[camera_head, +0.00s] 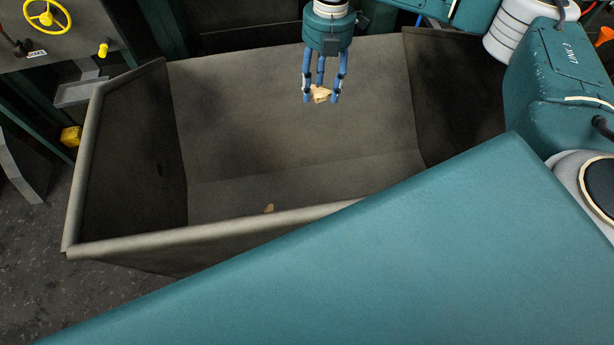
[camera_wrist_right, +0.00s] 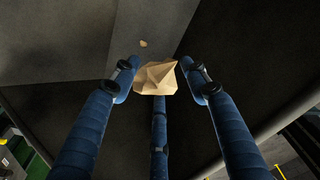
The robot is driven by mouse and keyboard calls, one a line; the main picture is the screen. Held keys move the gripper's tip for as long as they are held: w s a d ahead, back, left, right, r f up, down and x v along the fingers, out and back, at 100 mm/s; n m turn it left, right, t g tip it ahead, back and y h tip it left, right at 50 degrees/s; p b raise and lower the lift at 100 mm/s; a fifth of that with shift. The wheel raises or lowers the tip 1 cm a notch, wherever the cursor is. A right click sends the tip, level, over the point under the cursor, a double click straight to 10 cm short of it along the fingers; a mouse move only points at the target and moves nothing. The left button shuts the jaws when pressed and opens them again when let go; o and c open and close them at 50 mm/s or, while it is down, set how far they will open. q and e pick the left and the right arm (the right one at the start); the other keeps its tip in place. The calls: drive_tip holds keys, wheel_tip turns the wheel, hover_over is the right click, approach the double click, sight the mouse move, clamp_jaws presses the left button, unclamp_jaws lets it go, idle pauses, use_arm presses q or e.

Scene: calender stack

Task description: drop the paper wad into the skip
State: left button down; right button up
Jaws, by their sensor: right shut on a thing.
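The paper wad (camera_head: 320,94) is tan and crumpled. My right gripper (camera_head: 321,97) points down, shut on the wad with its blue fingers, over the inside of the skip. The right wrist view shows the wad (camera_wrist_right: 155,78) between the fingertips of the gripper (camera_wrist_right: 158,80). The skip (camera_head: 290,110) is a large grey-brown open container with sloping walls; its near rim runs across the middle of the head view. My teal body hides its near right part. My left gripper is not in view.
A small tan scrap (camera_head: 269,208) lies on the skip floor near the front wall; it also shows in the right wrist view (camera_wrist_right: 143,44). A yellow handwheel (camera_head: 47,16) is on the machine at the upper left. Dark floor lies left of the skip.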

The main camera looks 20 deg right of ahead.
drive_tip(key=shift+s, duration=0.2)
drive_tip(key=o, duration=1.2)
drive_tip(key=shift+o, duration=0.2)
drive_tip(key=shift+r, duration=0.25)
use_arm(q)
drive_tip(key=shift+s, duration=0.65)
use_arm(e)
wheel_tip(320, 180, up, 12)
drive_tip(key=w+d, duration=0.1)
drive_tip(key=shift+f, duration=0.2)
